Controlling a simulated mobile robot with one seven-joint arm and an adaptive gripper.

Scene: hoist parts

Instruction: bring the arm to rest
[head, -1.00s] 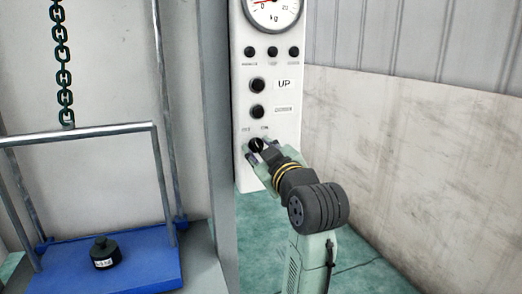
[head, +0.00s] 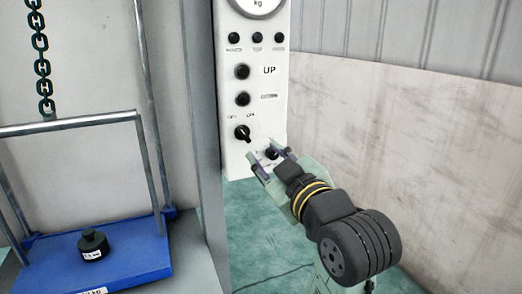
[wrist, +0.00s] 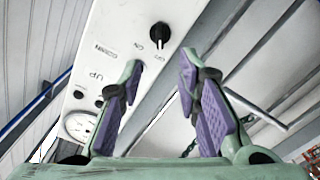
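My gripper (head: 263,150) is in front of the lower right of the white control panel (head: 276,110), below and to the right of the black OFF/ON knob (head: 242,133). In the wrist view its two purple-padded fingers (wrist: 157,72) are spread apart with nothing between them. The knob (wrist: 159,33) shows past the fingertips there, clear of both fingers. In the head view a dark round shape (head: 272,153) shows between the fingers; I cannot tell what it is part of.
The panel carries black UP (head: 242,72) and lower (head: 242,99) buttons, and a dial (head: 258,6). A grey post (head: 204,130) stands left of it. Beyond is a blue platform (head: 130,262) with a black weight (head: 93,245), and a hanging chain (head: 41,60). A wall (head: 400,150) rises at right.

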